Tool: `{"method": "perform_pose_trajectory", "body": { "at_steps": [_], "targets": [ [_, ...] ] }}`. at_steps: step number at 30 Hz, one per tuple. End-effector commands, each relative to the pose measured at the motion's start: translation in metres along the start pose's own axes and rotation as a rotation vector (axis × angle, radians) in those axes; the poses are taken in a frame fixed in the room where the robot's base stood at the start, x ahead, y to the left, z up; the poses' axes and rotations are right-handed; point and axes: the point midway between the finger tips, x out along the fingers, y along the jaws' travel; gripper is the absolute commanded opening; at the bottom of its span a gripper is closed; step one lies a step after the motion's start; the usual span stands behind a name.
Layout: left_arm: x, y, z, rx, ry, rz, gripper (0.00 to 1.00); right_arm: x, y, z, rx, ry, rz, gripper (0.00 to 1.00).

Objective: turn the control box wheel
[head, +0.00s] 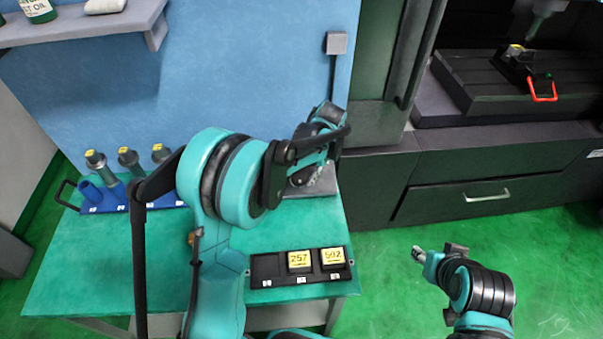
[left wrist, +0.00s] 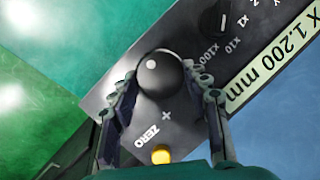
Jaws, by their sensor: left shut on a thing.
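In the head view the control box (head: 322,186) is a dark shape at the table's back right, mostly hidden by my left arm and gripper (head: 308,172). The wheel is hidden there. My right gripper (head: 428,255) is off the table at lower right, too small to read.
The panel has a yellow button (left wrist: 161,155), a small selector knob (left wrist: 222,18) and a display (left wrist: 272,68) reading X 1.200 mm. A black tray (head: 265,267) with yellow-labelled blocks sits at the front. A blue holder (head: 115,205) with tools stands left. The machine (head: 480,170) is right.

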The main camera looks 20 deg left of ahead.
Motion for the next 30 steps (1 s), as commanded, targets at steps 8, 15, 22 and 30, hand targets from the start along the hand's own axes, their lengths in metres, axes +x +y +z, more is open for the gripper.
{"method": "perform_pose_trajectory", "body": {
  "at_steps": [8,15,22,30],
  "targets": [
    [0.0008,0.0019,0.0008,0.151,0.014,-0.059,0.18,0.002,0.0,0.0014,0.0,0.0,0.0,0.4],
    [0.0009,0.0025,0.0011,0.215,0.019,-0.083,0.18,0.0026,0.0,0.0019,0.0,0.0,0.0,0.4],
    [0.0008,0.0025,0.0011,0.23,0.021,-0.089,0.18,0.0027,0.0,0.0019,0.0,0.0,0.0,0.4],
    [0.0008,0.0025,0.0011,0.229,0.021,-0.088,0.18,0.0027,0.0,0.002,0.0,0.0,0.0,0.4]
  ]
}}
